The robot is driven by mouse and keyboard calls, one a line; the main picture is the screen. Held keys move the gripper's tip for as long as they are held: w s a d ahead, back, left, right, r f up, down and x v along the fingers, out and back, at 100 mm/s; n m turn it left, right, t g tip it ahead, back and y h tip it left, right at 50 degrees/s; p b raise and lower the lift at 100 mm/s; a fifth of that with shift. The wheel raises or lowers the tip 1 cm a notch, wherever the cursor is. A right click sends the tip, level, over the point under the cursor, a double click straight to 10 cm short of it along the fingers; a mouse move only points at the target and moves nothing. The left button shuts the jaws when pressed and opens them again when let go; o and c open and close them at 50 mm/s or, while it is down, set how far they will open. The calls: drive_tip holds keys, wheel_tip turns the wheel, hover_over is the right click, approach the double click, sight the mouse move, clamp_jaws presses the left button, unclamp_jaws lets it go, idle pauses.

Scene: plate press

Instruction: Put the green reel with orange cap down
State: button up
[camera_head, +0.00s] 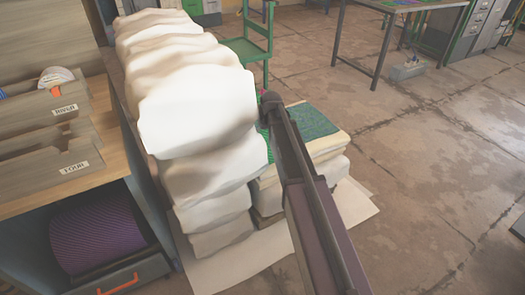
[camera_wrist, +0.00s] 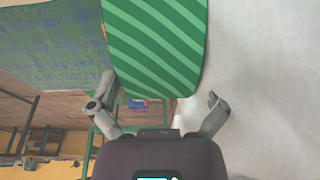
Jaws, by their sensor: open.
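The green reel (camera_wrist: 155,45) with lighter diagonal stripes fills the top middle of the wrist view. A sliver of orange shows at its left edge; the rest of the cap is out of view. My gripper (camera_wrist: 157,97) is open, its fingers spread to either side of the reel's near end. A gap shows by the right finger; whether the left finger touches the reel I cannot tell. In the head view a bit of green (camera_head: 265,150), likely the reel, shows beside my arm on the paper stack; my arm hides the rest and my fingers.
A tall white stack (camera_head: 190,110) stands left of my arm, close by the gripper. A lower stack topped with a blue-green print (camera_head: 312,123) lies to the right. A wooden shelf with labelled bins (camera_head: 45,125) is at left. Open floor (camera_head: 430,180) lies right.

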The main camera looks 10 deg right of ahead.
drive_tip(key=shift+b+x, duration=0.5)
drive_tip(key=shift+x, duration=0.3)
drive_tip(key=c, duration=1.1)
drive_tip(key=shift+o, duration=0.2)
drive_tip(key=shift+r, duration=0.1)
drive_tip(key=shift+w+d+r+p, duration=0.1)
drive_tip(key=shift+d+r+p, duration=0.1)
drive_tip(key=shift+r+p, duration=0.45)
wheel_tip(320, 180, up, 6)
drive_tip(key=p, duration=0.6)
drive_tip(key=w+d, duration=0.3)
drive_tip(key=d, duration=0.6)
drive_tip(key=w+d, duration=0.3)
drive_tip(key=d, duration=0.6)
drive_tip(key=shift+d+f, duration=0.25)
drive_tip(key=shift+d, duration=0.05)
